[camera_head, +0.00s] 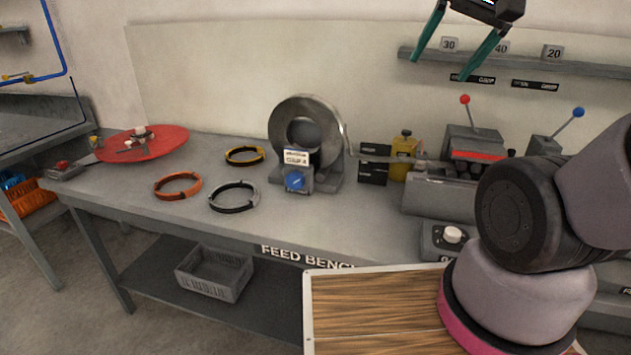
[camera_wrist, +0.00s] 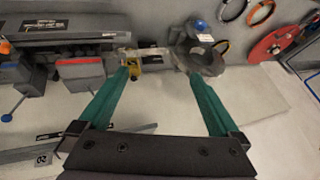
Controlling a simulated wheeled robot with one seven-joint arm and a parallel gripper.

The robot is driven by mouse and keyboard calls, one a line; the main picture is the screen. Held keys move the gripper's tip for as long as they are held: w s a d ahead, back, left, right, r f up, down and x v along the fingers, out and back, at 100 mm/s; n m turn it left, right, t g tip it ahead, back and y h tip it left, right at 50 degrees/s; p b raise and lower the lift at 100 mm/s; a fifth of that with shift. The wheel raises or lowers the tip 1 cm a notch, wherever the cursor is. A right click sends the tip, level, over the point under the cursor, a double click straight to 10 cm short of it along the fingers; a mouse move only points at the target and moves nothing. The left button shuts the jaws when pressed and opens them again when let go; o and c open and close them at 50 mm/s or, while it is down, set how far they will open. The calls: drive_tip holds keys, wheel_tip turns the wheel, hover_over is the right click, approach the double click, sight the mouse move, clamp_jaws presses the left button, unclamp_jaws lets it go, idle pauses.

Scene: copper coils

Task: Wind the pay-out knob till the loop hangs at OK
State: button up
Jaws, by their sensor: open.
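The pay-out knob (camera_head: 295,180) is blue, on the front of a small grey box below a white label too small to read surely. It stands before a grey metal coil (camera_head: 306,132) on the bench. A metal strip (camera_head: 385,157) runs from the coil rightward past dark plates (camera_head: 373,165); an OK mark is not legible. My gripper (camera_head: 437,68) is open and empty, high above the bench, up and right of the knob. In the wrist view its green fingers (camera_wrist: 158,74) are apart; the knob (camera_wrist: 200,26) and coil (camera_wrist: 208,58) lie beyond them.
Left of the coil lie a yellow-black ring (camera_head: 245,156), an orange ring (camera_head: 178,186), a grey ring (camera_head: 233,197) and a red disc (camera_head: 165,146). Right stand a yellow block (camera_head: 403,158) and levers with red (camera_head: 465,99) and blue (camera_head: 579,112) balls. A shelf (camera_head: 520,63) runs behind.

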drive_tip(key=w+a+f+n+g+h, duration=0.3)
drive_tip(key=w+f+n+g+h, duration=0.2)
drive_tip(key=w+f+n, duration=0.55)
drive_tip(key=n+t+h, duration=0.3)
drive_tip(key=n+t, duration=1.3)
drive_tip(key=n, duration=0.9)
approach(294, 183)
drive_tip(key=x, duration=0.9)
drive_tip(key=shift+w, duration=0.2)
drive_tip(key=c, duration=1.4)
drive_tip(key=shift+m, duration=0.35)
